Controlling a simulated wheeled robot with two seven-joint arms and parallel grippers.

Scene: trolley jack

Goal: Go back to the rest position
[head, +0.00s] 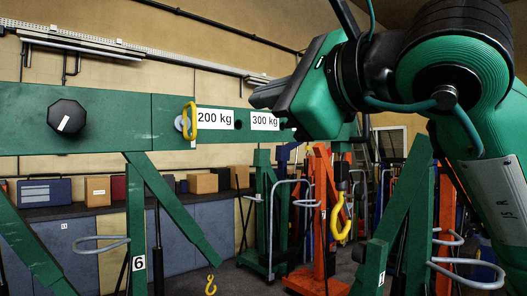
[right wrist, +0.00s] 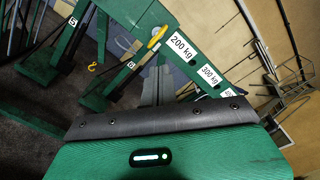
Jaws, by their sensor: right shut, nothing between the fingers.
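My right gripper (head: 268,94) comes in from the right in the head view. It points left, in front of the green crane boom (head: 105,110), close to its 300 kg label (head: 265,120). Its fingers are shut and empty; they also show in the right wrist view (right wrist: 158,84). A yellow-handled pin (head: 190,121) sits in the boom beside the 200 kg label (head: 215,119); the pin shows in the right wrist view (right wrist: 156,38) too. Whether the gripper touches the boom cannot be told. My left gripper is not in view.
A yellow hook (head: 211,285) hangs low in front. A larger yellow hook (head: 342,228) hangs near an orange crane (head: 319,215). A black knob (head: 67,117) is on the boom's left part. Boxes (head: 200,183) stand on a bench along the wall.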

